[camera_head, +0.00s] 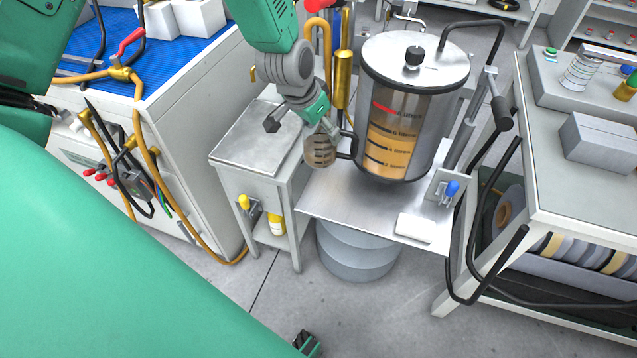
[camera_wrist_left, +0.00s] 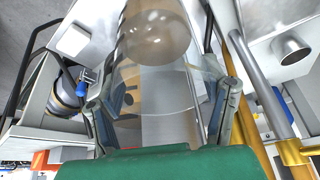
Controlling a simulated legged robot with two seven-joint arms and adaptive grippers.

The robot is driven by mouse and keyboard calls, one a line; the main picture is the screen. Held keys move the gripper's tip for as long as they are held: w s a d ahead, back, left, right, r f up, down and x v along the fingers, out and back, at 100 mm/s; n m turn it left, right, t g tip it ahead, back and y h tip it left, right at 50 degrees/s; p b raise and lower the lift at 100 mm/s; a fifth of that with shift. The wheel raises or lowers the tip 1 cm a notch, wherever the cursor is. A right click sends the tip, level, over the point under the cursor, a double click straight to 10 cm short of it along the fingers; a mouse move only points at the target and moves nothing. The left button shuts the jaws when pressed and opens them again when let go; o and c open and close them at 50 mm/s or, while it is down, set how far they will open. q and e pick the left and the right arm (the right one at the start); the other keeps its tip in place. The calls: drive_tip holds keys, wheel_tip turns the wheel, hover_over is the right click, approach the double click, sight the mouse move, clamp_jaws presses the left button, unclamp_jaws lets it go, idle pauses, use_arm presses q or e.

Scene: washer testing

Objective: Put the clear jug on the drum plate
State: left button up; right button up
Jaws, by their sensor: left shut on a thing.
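My left gripper (camera_head: 322,128) points down at the left side of a large lidded tank. It is shut on the clear jug (camera_head: 319,152), a small see-through vessel that looks brownish here. In the left wrist view the jug (camera_wrist_left: 158,75) fills the space between the two fingers (camera_wrist_left: 160,112). The drum plate (camera_head: 330,205) is a flat metal sheet on top of a grey drum (camera_head: 358,255). The jug appears above or beside its back left edge; I cannot tell whether it touches.
The tank (camera_head: 410,105), with amber liquid and a metal lid (camera_head: 395,50), stands over the plate. A blue-handled valve (camera_head: 451,189) and a white block (camera_head: 413,228) sit at the plate's right. A small metal table (camera_head: 250,140) adjoins on the left. The plate's front left is clear.

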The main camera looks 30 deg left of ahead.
use_arm(q)
drive_tip(key=f+b, duration=0.1)
drive_tip(key=f, duration=0.2)
drive_tip(key=a+f+b, duration=0.1)
drive_tip(key=f+b, duration=0.1)
drive_tip(key=f, duration=0.1)
drive_tip(key=shift+a+f, duration=0.2)
drive_tip(key=shift+f, duration=0.2)
wheel_tip(320, 180, down, 10)
drive_tip(key=b, duration=0.3)
drive_tip(key=shift+s+d, duration=0.1)
drive_tip(key=shift+s, duration=0.05)
drive_tip(key=shift+d+f, duration=0.1)
drive_tip(key=shift+f, duration=0.2)
drive_tip(key=shift+d+r, duration=0.15)
drive_tip(key=shift+d, duration=0.05)
drive_tip(key=o, duration=1.3)
drive_tip(key=shift+o, duration=0.2)
drive_tip(key=shift+a, duration=0.15)
